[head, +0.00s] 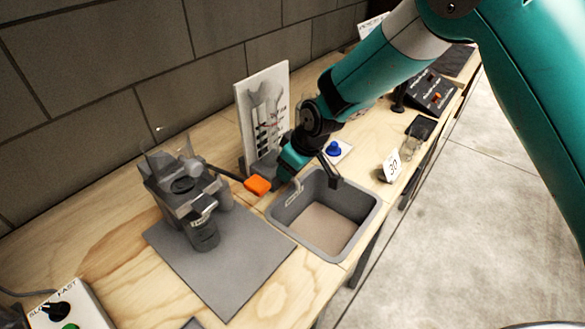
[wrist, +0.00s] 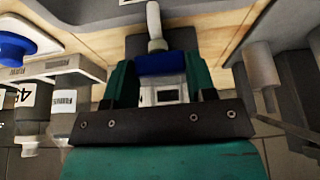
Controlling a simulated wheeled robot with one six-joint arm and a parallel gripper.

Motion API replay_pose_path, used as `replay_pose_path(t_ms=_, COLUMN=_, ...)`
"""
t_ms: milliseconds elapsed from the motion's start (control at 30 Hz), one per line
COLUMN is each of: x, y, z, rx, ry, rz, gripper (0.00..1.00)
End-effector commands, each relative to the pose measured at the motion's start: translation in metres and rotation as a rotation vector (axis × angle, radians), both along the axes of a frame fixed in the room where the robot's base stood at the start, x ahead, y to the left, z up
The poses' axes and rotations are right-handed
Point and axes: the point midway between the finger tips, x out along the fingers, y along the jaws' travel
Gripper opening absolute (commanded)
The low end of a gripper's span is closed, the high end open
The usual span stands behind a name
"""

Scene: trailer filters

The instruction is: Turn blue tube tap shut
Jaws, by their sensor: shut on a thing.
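In the wrist view, the blue tap (wrist: 160,63) sits between the two teal fingers of my gripper (wrist: 159,72), which is shut on it. A pale tube (wrist: 154,22) runs away from the tap, and a white block with a dark window (wrist: 162,95) shows behind it. In the head view, my gripper (head: 290,163) reaches down beside the white upright board (head: 264,95), at the back edge of the grey basin. The blue tap is hidden there by my gripper, so its turned angle cannot be told.
The grey basin (head: 374,216) is just in front of my gripper. An orange-ended handle (head: 257,185) from the grey apparatus (head: 184,190) lies close on the left.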

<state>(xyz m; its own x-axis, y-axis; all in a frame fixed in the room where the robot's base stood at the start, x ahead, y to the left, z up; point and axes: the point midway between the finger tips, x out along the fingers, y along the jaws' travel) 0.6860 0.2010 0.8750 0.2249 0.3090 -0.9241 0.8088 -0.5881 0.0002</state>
Motion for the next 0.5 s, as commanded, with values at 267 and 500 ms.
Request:
replay_pose_path(t_ms=267, x=-0.0003, y=0.0002, z=0.0003, rx=0.001, ry=0.001, rz=-0.053, gripper=0.27)
replay_pose_path(t_ms=500, x=-0.0003, y=0.0002, z=0.0003, rx=0.0, ry=0.0, rz=-0.051, gripper=0.62)
